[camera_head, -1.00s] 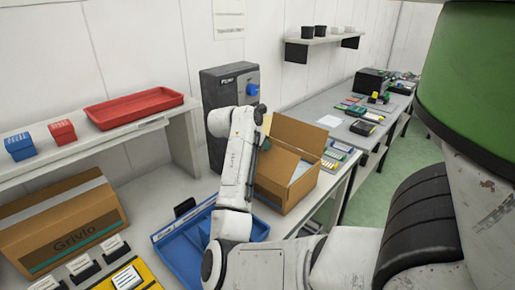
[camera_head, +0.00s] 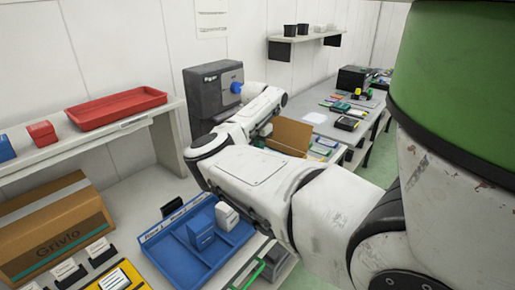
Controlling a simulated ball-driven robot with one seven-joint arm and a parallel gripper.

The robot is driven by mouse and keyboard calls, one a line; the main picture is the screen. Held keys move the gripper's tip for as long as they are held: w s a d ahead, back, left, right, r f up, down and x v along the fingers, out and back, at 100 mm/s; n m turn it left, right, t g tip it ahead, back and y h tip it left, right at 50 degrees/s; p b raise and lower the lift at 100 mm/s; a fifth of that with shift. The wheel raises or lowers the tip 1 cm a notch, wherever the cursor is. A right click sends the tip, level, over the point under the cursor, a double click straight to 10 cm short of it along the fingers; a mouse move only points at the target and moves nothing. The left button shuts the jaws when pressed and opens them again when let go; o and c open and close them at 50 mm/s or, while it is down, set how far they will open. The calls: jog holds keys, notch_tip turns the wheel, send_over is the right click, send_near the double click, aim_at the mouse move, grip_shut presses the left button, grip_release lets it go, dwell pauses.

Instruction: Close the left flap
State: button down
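The cardboard box is mostly hidden behind my arm. One brown flap (camera_head: 291,134) shows, standing raised to the right of my wrist. The left flap and the box's opening cannot be made out. My arm bends across the middle of the view, and its far end comes down at the left side of the box. Only a small dark part of my gripper (camera_head: 262,132) shows there, close to the raised flap. Its fingers are hidden, so I cannot tell whether it touches a flap or holds anything.
A closed Grivlo carton (camera_head: 52,229) is at left, below a shelf with a red tray (camera_head: 117,108).

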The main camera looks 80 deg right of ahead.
jog(key=shift+s+f, duration=0.15)
jog(key=shift+f, duration=0.25)
dwell(0.3)
jog(key=shift+d+r, duration=0.1)
jog(key=shift+r, duration=0.05)
jog(key=shift+r+p, duration=0.55)
jog(key=shift+r, duration=0.5)
notch_tip(320, 180, up, 13)
jog(key=shift+b, duration=0.45)
jog(key=shift+r, duration=0.1)
